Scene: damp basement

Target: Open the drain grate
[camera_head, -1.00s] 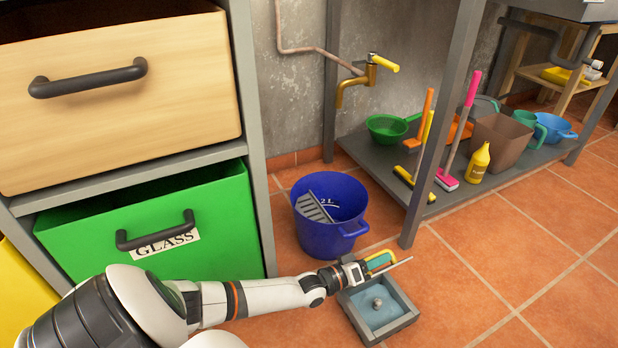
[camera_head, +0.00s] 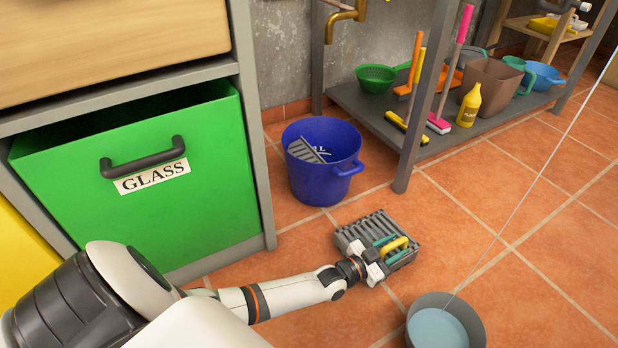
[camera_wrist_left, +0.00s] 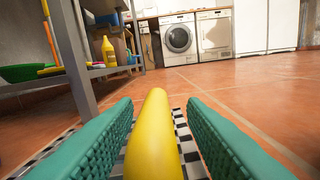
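The drain grate (camera_head: 352,236) is a grey slatted square on the tiled floor, lying about flat over the drain. Its yellow handle (camera_head: 394,246) stands up from it. My left gripper (camera_head: 401,245) has teal fingers, one on each side of the handle. In the left wrist view the yellow handle (camera_wrist_left: 155,135) lies between the open fingers (camera_wrist_left: 159,101), with a gap on both sides. The wrist and fingers hide part of the grate. My right gripper is not in view.
A blue bucket (camera_head: 315,184) stands behind the grate, beside a shelf leg (camera_head: 402,183). A grey pail of water (camera_head: 470,304) stands front right, under a thin line. A green GLASS bin (camera_head: 205,205) is at left. Floor right of the grate is clear.

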